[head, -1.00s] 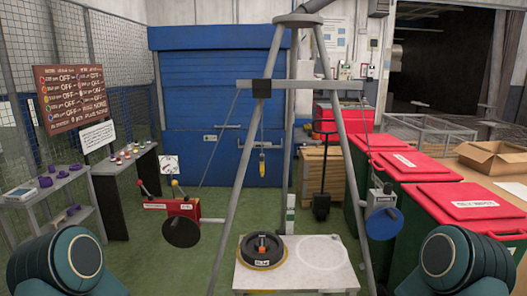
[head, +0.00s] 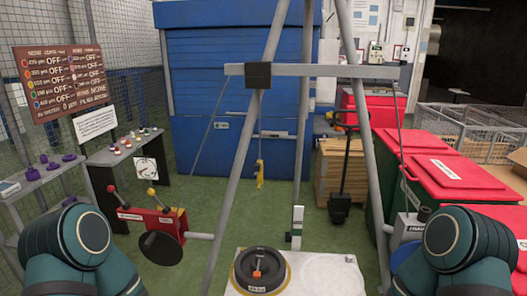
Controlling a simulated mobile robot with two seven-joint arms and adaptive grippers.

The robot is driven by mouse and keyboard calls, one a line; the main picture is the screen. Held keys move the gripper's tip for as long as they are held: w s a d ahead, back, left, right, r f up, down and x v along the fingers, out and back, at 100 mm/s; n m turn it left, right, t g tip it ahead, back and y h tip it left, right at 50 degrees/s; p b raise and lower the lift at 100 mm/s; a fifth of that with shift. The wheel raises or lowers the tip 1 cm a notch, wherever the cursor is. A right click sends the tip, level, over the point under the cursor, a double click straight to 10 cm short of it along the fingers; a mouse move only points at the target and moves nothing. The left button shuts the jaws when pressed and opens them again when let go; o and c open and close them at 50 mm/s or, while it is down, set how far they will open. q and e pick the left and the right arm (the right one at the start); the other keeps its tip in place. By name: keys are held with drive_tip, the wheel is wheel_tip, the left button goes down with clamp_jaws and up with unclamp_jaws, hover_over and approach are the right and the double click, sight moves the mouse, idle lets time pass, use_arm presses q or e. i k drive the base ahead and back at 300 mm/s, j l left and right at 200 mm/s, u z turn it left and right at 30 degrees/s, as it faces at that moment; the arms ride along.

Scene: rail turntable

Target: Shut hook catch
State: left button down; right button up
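A small yellow hook (head: 260,176) hangs on a thin line under the tripod's crossbar, in front of the blue shutter. It is too small to tell how its catch stands. Below and nearer, a round dark weight (head: 259,271) with an orange piece on top and a label on its front lies on a pale table (head: 330,276). The hook hangs clear above the weight, apart from it. My two teal arms show at the lower left and lower right corners. Neither gripper is in view.
A grey tripod frame (head: 236,160) stands over the table. A red winch box (head: 150,220) with two knobbed levers is on its left leg; a grey box (head: 407,229) on the right is partly hidden by my arm. Red-lidded bins (head: 447,168) line the right, shelves (head: 122,152) the left.

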sight(257, 167)
drive_tip(key=i+l+u, duration=0.2)
drive_tip(key=i+l, duration=0.7)
drive_tip(key=i, duration=0.15)
